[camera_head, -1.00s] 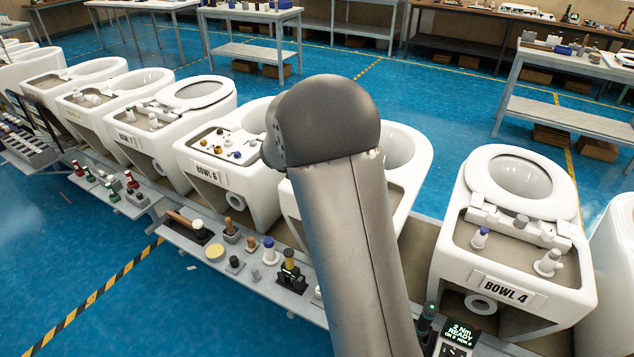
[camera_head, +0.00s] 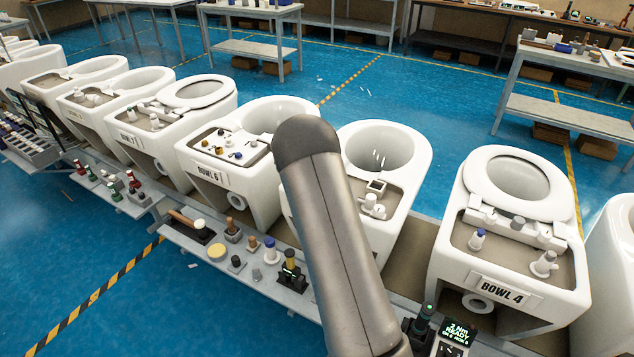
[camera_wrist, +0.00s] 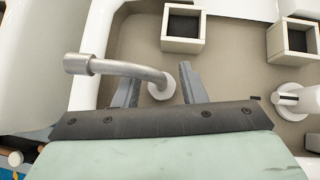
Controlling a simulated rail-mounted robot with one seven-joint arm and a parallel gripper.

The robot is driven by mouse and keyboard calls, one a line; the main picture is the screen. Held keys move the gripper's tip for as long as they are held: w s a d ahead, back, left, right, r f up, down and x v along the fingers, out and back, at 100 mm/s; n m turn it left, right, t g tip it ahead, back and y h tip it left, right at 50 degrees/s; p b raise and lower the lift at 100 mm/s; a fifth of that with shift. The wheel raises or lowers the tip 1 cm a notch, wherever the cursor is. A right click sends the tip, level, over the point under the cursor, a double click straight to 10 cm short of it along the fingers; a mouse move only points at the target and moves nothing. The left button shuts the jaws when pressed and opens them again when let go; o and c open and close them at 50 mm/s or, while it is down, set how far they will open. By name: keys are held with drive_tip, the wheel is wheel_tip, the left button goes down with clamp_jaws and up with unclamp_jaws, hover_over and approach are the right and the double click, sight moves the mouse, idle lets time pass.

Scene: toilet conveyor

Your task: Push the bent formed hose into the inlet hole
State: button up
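In the wrist view, the bent formed hose (camera_wrist: 138,69) is a grey tube with a wider collar at its left end. Its other end bends down at a pale round spot on the beige deck of a white bowl (camera_wrist: 92,40). I cannot tell how deep this end sits, and the inlet hole is not clearly visible. My gripper (camera_wrist: 160,82) is open, one finger on each side of the hose's bent-down end, with visible gaps. In the head view my arm hides the gripper and hose; the bowl (camera_head: 410,158) shows partly behind it.
Two square open boxes (camera_wrist: 183,27) stand on the deck beyond the fingers, and a white cylindrical fitting (camera_wrist: 290,100) is at right. In the head view, a parts shelf (camera_head: 225,265) runs along the front and Bowl 4 (camera_head: 570,275) stands to the right.

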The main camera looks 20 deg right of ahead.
drive_tip(key=shift+w+d+f, duration=0.15)
drive_tip(key=shift+f, duration=0.1)
clamp_jaws()
wheel_tip(320, 180, up, 4)
drive_tip(key=shift+f, duration=0.15)
drive_tip(key=s+a+r+b, duration=0.35)
drive_tip(key=s+r, duration=0.55)
drive_tip(key=s, duration=0.3)
drive_tip(key=shift+n, duration=0.3)
drive_tip(key=w+d+f+p, duration=0.1)
drive_tip(key=w, duration=0.3)
drive_tip(key=w+d+f+p, duration=0.1)
drive_tip(key=w+p, duration=0.1)
drive_tip(key=w, duration=0.2)
drive_tip(key=w+d+f+p, duration=0.1)
drive_tip(key=w, duration=0.3)
drive_tip(key=shift+w+d+f, duration=0.2)
drive_tip(key=shift+d+f, duration=0.05)
